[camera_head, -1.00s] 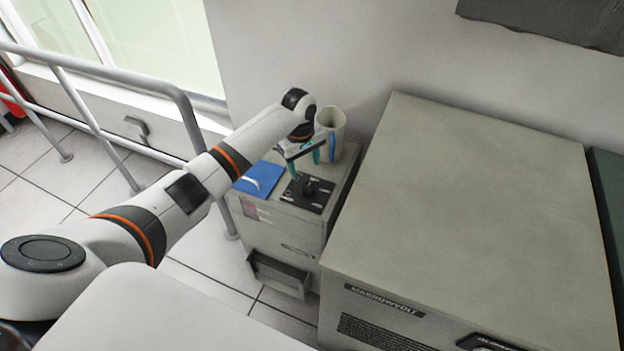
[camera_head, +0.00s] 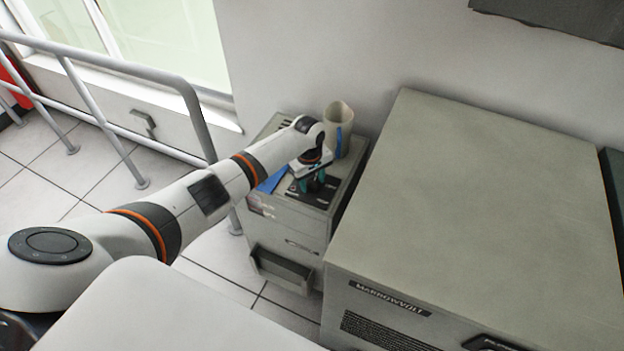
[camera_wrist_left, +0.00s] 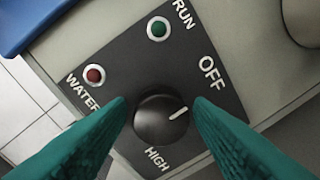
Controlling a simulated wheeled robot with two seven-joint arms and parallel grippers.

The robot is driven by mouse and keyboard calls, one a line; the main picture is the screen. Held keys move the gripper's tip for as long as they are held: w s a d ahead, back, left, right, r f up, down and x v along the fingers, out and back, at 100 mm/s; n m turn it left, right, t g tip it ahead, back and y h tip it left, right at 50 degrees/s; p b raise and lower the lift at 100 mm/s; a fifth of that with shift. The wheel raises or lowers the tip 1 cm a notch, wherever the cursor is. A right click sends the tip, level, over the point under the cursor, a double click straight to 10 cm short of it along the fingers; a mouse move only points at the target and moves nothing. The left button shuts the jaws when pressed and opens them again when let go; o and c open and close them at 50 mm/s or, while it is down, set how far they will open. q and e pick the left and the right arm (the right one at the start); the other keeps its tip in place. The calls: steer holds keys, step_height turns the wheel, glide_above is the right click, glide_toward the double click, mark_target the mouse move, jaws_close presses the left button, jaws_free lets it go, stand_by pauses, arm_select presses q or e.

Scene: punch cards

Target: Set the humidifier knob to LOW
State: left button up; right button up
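The humidifier (camera_head: 290,232) is a grey cabinet with a black control panel on top. In the left wrist view, its round black knob (camera_wrist_left: 160,122) has a white pointer line aimed up and right, roughly toward the OFF side. OFF (camera_wrist_left: 211,74) is printed to the upper right and HIGH (camera_wrist_left: 157,159) below the knob. I see no LOW label; the right finger covers part of the panel. My left gripper (camera_head: 312,187) is over the panel; its teal fingers (camera_wrist_left: 161,107) stand either side of the knob, apparently open with narrow gaps.
A pale jug (camera_head: 342,112) and a blue object (camera_head: 271,182) rest on the cabinet top. A large grey unit (camera_head: 480,190) stands close on the right. A metal railing (camera_head: 120,75) runs at the left. The panel has red (camera_wrist_left: 94,74) and green (camera_wrist_left: 158,28) indicators.

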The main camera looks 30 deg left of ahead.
arm_select(q)
steer(key=c, duration=0.6)
steer(key=shift+c, duration=0.3)
arm_select(e)
steer(key=shift+d, duration=0.25)
arm_select(q)
steer(key=shift+m, duration=0.5)
arm_select(e)
steer(key=shift+d+r, duration=0.1)
steer(key=shift+r, duration=0.1)
arm_select(q)
steer(key=shift+m+p, duration=0.4)
steer(key=shift+m, duration=0.2)
steer(key=m, duration=0.2)
steer(key=shift+w+m, duration=0.1)
steer(key=shift+m, duration=0.3)
steer(key=m, duration=0.3)
steer(key=shift+p, duration=0.3)
steer(key=shift+d+m+g, duration=0.1)
steer(key=shift+m+g, duration=0.2)
steer(key=shift+m, duration=1.6)
arm_select(e)
steer(key=shift+r, duration=0.45)
